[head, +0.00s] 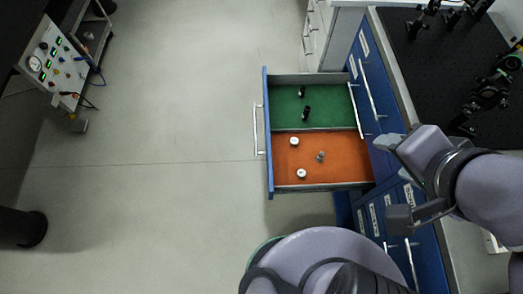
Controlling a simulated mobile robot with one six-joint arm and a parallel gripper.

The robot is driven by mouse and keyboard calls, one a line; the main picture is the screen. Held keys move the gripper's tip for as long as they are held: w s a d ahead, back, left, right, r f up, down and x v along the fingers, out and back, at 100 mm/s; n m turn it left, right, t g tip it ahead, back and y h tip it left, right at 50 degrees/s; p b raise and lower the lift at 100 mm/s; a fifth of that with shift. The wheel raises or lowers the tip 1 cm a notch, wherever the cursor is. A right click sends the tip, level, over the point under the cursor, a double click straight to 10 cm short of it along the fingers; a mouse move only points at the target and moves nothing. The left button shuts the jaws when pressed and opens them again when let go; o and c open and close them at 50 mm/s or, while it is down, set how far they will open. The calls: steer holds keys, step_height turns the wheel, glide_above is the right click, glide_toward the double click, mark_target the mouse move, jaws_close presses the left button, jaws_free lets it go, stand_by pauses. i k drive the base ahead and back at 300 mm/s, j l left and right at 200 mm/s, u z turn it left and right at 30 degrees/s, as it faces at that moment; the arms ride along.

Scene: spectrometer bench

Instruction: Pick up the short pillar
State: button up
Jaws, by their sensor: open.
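An open drawer (266,112) holds small parts in two compartments. In the green-lined one lie two small dark pillar-like pieces, an upper one (302,91) and a lower, slightly larger-looking one (306,113). In the orange-lined one is a small grey metal piece (320,156). I cannot tell for certain which piece is the short pillar. My gripper (391,180) is open and empty, its two fingers wide apart. It appears in the picture to the right of the drawer, over the blue cabinet front, apart from the pieces.
Two white round pieces (294,141) (301,173) sit in the orange compartment. A black optical bench (430,60) with mounts stands at the upper right above the blue cabinet. A control panel (52,65) on a cart is at the upper left. The floor (180,130) left of the drawer is clear.

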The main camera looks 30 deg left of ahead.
mark_target(319, 158)
steer(key=u, duration=0.5)
steer(key=i+j, duration=0.1)
steer(key=j, duration=0.25)
steer(key=i+j+z, duration=0.15)
steer(key=j, duration=0.2)
steer(key=i+j, duration=0.1)
steer(key=j, duration=0.3)
steer(key=i+j+z, duration=0.1)
steer(key=j, duration=0.25)
